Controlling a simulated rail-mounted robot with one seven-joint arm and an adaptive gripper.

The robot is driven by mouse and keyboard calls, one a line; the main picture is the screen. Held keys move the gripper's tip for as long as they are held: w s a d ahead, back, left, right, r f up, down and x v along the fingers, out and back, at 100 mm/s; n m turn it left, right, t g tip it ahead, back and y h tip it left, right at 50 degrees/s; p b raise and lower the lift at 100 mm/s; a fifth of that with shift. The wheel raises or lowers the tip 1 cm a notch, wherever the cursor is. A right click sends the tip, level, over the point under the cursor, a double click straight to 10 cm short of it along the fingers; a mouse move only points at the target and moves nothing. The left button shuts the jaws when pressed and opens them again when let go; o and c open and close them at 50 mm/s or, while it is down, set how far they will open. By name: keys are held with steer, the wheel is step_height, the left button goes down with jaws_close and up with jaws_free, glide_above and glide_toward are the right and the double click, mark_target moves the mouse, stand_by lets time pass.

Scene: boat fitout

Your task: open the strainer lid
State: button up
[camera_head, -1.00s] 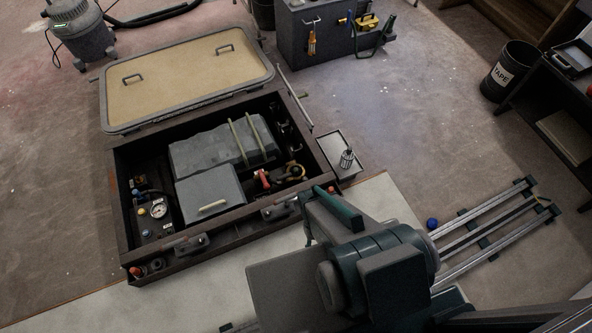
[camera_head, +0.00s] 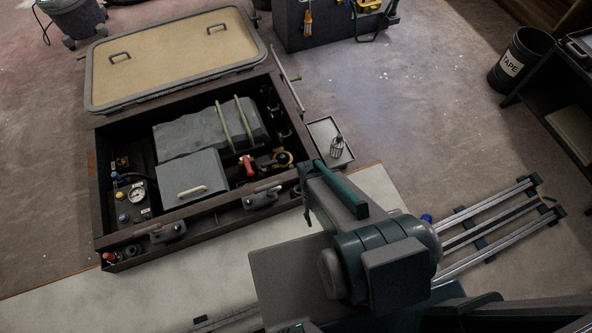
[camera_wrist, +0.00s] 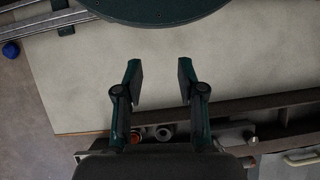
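A round brass-coloured fitting (camera_head: 284,159) sits at the right inside the open dark compartment (camera_head: 97,215), beside a red-handled valve (camera_head: 248,166). It may be the strainer, but it is too small to make out a lid for certain. My gripper (camera_wrist: 159,70) is open and empty in the wrist view, its two fingers apart above the pale strip beside the compartment. The compartment's edge (camera_wrist: 270,103) crosses the lower part of that view. The brass fitting cannot be made out there. In the head view my arm hides the strip near the compartment's front right.
The tan hatch (camera_head: 180,55) lies open behind. A small tray (camera_head: 326,131) stands right of the compartment.

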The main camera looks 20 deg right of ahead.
steer(key=w+f+t+b, duration=0.1)
steer(key=w+f+b, duration=0.3)
steer(key=w+b, duration=0.3)
steer(key=w+f+m+t+b, duration=0.1)
steer(key=w+f+b, duration=0.4)
steer(key=w, duration=0.6)
steer(key=w+f+t+b, duration=0.2)
steer(key=w+f+b, duration=0.3)
steer(key=w+b, duration=0.3)
steer(key=shift+w+d+f+m+b, duration=0.15)
steer(key=shift+w+m+b, duration=0.25)
steer(key=shift+w, duration=0.3)
steer(key=m+t+b, duration=0.1)
steer(key=b, duration=0.1)
glide_above(292, 166)
steer(key=shift+s+r, duration=0.2)
steer(key=shift+w+r, duration=0.15)
steer(key=shift+w, duration=0.2)
step_height(292, 166, down, 11)
steer(key=b, duration=0.4)
steer(key=shift+r, duration=0.2)
jaws_close()
